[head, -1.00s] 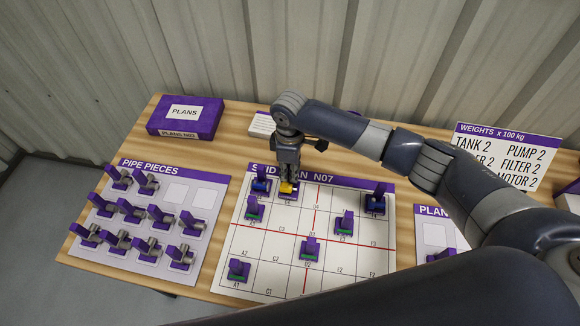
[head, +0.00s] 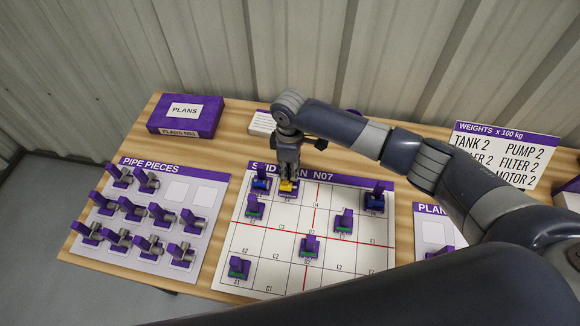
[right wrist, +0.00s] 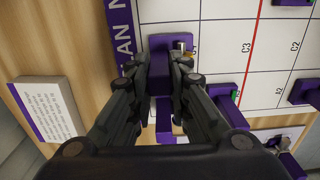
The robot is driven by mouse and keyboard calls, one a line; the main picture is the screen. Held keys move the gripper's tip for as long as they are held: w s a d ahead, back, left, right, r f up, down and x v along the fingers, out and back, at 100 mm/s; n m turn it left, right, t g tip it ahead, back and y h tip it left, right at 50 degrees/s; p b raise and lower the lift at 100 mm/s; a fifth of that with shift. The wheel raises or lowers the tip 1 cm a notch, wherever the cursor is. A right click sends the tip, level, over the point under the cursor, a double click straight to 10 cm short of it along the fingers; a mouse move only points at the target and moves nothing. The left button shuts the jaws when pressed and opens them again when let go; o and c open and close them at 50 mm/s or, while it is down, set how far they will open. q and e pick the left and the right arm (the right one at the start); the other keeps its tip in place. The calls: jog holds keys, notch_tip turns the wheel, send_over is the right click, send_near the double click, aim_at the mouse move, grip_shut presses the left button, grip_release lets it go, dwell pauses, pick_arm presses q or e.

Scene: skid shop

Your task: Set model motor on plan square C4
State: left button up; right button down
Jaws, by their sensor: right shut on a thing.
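The model motor (head: 287,187), a yellow body on a purple base with a purple upright handle, is at the top row of the white plan board (head: 342,262), at the square in line with C3, left of the red centre line. My right gripper (head: 289,177) is above it. In the right wrist view, my right gripper (right wrist: 163,78) is shut on the purple handle, and the purple base (right wrist: 170,42) shows beyond the fingers with a bit of yellow. The fingers hide much of the motor; I cannot tell whether its base touches the board. My left gripper is not in view.
A blue-bodied piece (head: 261,184) stands close to the motor's left. The pipe pieces board (head: 148,263) is left; the weights sign (head: 505,154) is back right.

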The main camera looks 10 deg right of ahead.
jog(key=shift+f+b, duration=0.3)
jog(key=shift+f, duration=0.35)
jog(key=c, duration=1.4)
grip_release()
jog(key=shift+r+p, duration=0.6)
jog(key=shift+p, duration=0.25)
notch_tip(320, 180, up, 5)
jog(key=p, duration=0.5)
jog(key=shift+f, duration=0.1)
jog(key=shift+r+p, duration=0.7)
jog(key=shift+r, duration=0.45)
